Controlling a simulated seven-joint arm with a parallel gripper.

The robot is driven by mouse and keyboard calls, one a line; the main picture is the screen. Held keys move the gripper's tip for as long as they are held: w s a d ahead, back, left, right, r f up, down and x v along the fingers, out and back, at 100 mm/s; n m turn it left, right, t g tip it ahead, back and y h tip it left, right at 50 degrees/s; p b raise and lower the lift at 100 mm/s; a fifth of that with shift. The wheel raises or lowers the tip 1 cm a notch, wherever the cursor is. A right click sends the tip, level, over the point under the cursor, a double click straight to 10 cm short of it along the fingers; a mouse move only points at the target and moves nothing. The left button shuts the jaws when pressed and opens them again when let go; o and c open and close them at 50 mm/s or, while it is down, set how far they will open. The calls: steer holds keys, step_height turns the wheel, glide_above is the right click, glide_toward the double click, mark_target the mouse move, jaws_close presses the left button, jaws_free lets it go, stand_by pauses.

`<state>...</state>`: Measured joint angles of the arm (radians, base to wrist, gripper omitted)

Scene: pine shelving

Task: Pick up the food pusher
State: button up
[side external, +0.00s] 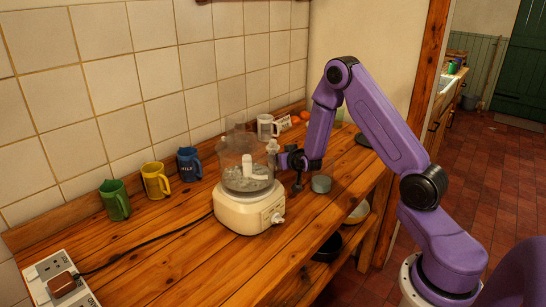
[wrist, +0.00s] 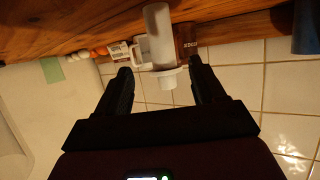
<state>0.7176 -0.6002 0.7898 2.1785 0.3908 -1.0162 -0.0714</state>
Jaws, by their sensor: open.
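The food pusher, a pale translucent cylinder with a wider flange, shows in the wrist view (wrist: 157,40) between my fingers. That view is upside down, so the flange is its upper end. In the side view its pale top (side external: 272,146) seems to show at the right of the food processor's clear bowl (side external: 240,158). My gripper (wrist: 160,72) is open, with one dark finger on each side of the pusher and gaps visible. In the side view my gripper (side external: 284,161) is level, reaching in from the right. The pusher's lower end is unclear.
The cream processor base (side external: 243,210) stands on the wooden counter (side external: 180,235). Green (side external: 116,201), yellow (side external: 154,181) and blue (side external: 187,164) mugs line the tiled wall. A white mug (side external: 265,128) stands behind. A grey tub (side external: 321,184) sits right of the processor. A cable crosses the counter.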

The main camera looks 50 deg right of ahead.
steer(key=shift+x, duration=4.1)
steer(key=shift+a, duration=0.15)
steer(key=c, duration=1.1)
